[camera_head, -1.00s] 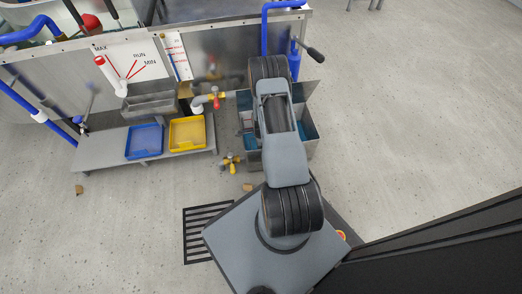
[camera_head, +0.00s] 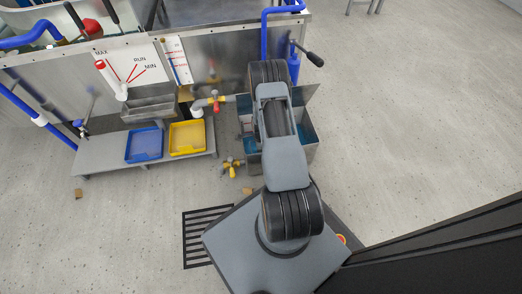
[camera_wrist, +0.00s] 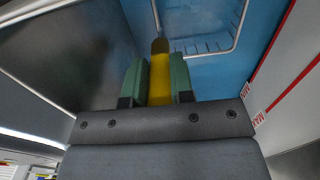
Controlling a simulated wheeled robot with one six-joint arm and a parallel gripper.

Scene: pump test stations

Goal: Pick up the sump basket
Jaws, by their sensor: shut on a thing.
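In the wrist view my gripper (camera_wrist: 160,85) has its two green fingers shut on an upright yellow grip (camera_wrist: 160,80), which I take as the sump basket's handle. A pale wire frame with slotted blue-grey parts (camera_wrist: 205,45) lies beyond it, over blue; I cannot tell how much of this is the basket. The basket's lower part is not clear. In the head view my arm covers the gripper and most of the grey sump tank (camera_head: 308,124), whose right wall shows.
A steel wall lies close left of my fingers, and a white panel with red MAX marks (camera_wrist: 285,85) lies close right. A low bench holds a blue tray (camera_head: 145,144) and a yellow tray (camera_head: 187,137). A black-handled lever (camera_head: 313,57) juts out. Floor at right is clear.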

